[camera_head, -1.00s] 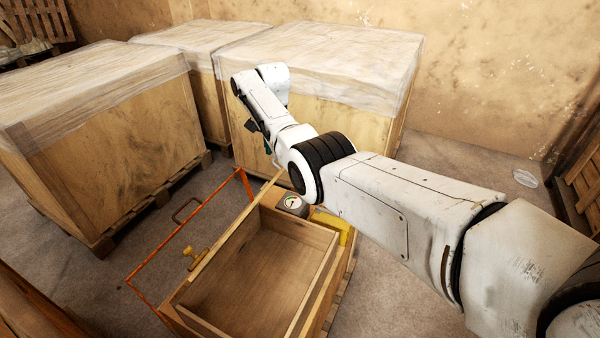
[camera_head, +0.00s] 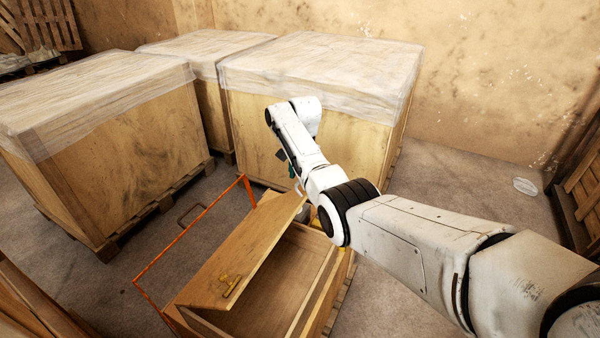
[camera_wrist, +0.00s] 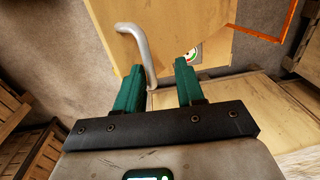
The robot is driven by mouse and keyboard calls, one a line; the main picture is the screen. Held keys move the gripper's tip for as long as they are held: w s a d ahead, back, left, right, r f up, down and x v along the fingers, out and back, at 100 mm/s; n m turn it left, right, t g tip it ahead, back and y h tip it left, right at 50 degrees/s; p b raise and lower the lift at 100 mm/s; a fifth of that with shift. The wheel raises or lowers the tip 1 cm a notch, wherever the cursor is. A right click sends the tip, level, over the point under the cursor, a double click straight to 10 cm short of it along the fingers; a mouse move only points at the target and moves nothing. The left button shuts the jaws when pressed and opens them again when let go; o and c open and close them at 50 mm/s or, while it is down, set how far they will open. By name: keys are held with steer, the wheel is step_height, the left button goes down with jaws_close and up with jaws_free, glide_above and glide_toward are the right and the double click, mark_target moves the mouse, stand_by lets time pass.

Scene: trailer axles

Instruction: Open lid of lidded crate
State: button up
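The lidded crate (camera_head: 325,285) is a wooden box low in the head view. Its lid (camera_head: 240,250) is partly open, tilted over the left part of the opening, with a brass latch (camera_head: 230,286). The right part of the interior is visible. My gripper (camera_wrist: 158,72) is at the crate's far end, partly hidden by my arm in the head view. In the wrist view its green fingers are apart. A grey bent metal handle (camera_wrist: 140,48) reaches down between them by a wooden panel (camera_wrist: 185,20); I cannot tell whether they touch it.
An orange frame (camera_head: 190,230) stands left of the crate. Large wrapped wooden crates (camera_head: 320,65) on pallets stand behind and at the left. A round gauge (camera_wrist: 192,55) shows beside the right finger.

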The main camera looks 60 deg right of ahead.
steer(key=shift+r, duration=0.1)
steer(key=w+r+b, duration=0.1)
steer(key=w+r, duration=0.5)
steer(key=r, duration=0.4)
steer(key=shift+w+a+r, duration=0.2)
steer(key=shift+w+a, duration=0.05)
stand_by(0.9)
stand_by(0.3)
stand_by(0.4)
